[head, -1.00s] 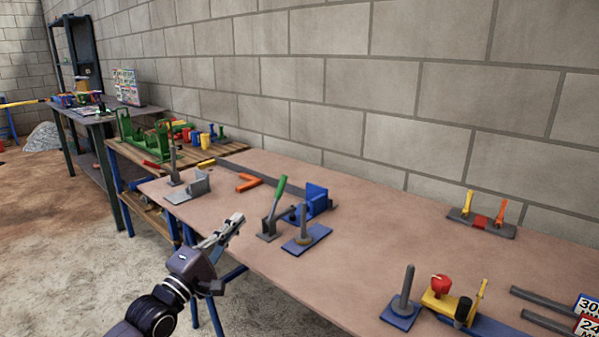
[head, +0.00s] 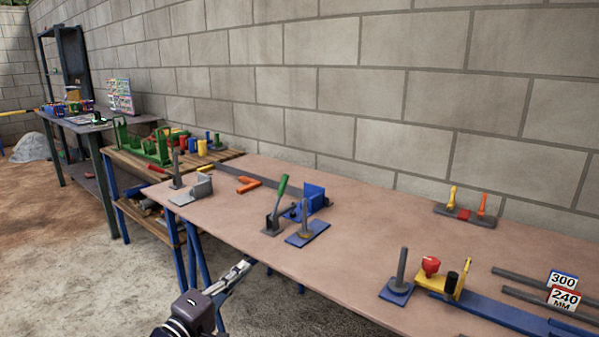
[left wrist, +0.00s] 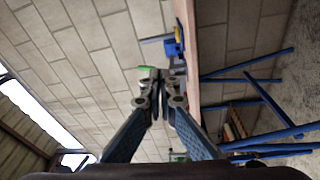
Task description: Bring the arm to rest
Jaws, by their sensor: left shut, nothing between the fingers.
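My left gripper (head: 245,266) is shut and empty in the head view. It is low, in front of the near edge of the brown workbench (head: 350,240), apart from it. In the left wrist view the closed fingertips (left wrist: 160,76) meet at the middle, with the bench edge and blue legs to their right. My right gripper is in neither view.
On the bench stand a green-handled lever (head: 278,203), a blue plate with a peg (head: 307,232), a blue block (head: 315,197), a grey bracket (head: 198,189) and a yellow fixture with a red knob (head: 444,278). Concrete floor (head: 90,270) lies open at the left.

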